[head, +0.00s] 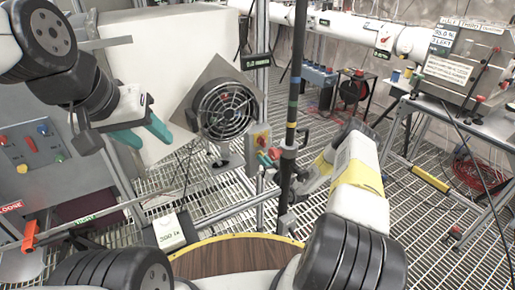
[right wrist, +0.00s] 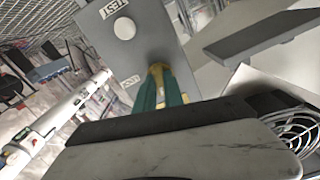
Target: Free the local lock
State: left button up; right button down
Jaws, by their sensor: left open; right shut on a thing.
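My right gripper (head: 270,157) reaches in from the lower right, beside the dark upright pole. In the right wrist view its teal fingers (right wrist: 166,88) are shut on a small yellow piece (right wrist: 156,73), mostly hidden between them. Whether this piece is the local lock I cannot tell. My left gripper (head: 142,133) is open and empty at the left, in front of the pale casing.
A round black fan (head: 225,110) on a grey plate stands between the grippers. The dark pole (head: 292,100) rises close to my right gripper. A control panel (head: 33,143) is at left, a grey cabinet (head: 470,65) at right.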

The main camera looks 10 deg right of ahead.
jog(key=shift+n, duration=1.3)
jog(key=shift+f, duration=0.1)
jog(key=c, duration=1.4)
grip_release()
jog(key=shift+c, duration=0.2)
jog(key=v, duration=0.8)
